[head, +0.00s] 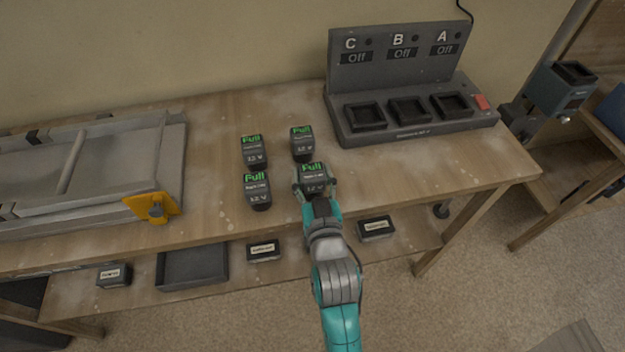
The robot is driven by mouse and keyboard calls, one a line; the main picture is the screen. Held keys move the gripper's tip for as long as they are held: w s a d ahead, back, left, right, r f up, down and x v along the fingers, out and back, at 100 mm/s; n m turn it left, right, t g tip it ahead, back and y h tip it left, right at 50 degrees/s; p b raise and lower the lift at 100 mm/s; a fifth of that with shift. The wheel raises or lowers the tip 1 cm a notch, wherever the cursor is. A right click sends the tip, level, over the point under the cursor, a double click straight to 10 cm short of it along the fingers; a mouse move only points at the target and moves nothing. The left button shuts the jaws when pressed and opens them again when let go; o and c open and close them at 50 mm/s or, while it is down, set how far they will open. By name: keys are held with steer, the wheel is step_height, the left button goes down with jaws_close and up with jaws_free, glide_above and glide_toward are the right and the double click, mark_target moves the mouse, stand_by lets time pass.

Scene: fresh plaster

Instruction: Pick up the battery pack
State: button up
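Several dark battery packs with green "Full" labels stand in two rows on the wooden bench: one back left (253,152), one back right (302,144), one front left (256,190) and one front right (313,176). My gripper (315,190) is at the front right battery pack, reaching from the front edge of the bench. Its fingers appear to lie on both sides of the pack's lower part. Whether they press on it cannot be told at this size. The pack seems to be at bench level.
A grey charging station (415,115) marked C, B and A, all "Off", with empty-looking bays, stands at the back right. A grey metal tool with a yellow part (152,206) fills the left. Small labelled boxes (375,228) and a dark tray (192,267) lie on the lower shelf.

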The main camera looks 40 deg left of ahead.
steer(key=c, duration=0.5)
steer(key=shift+o, duration=0.2)
steer(key=shift+r, duration=0.1)
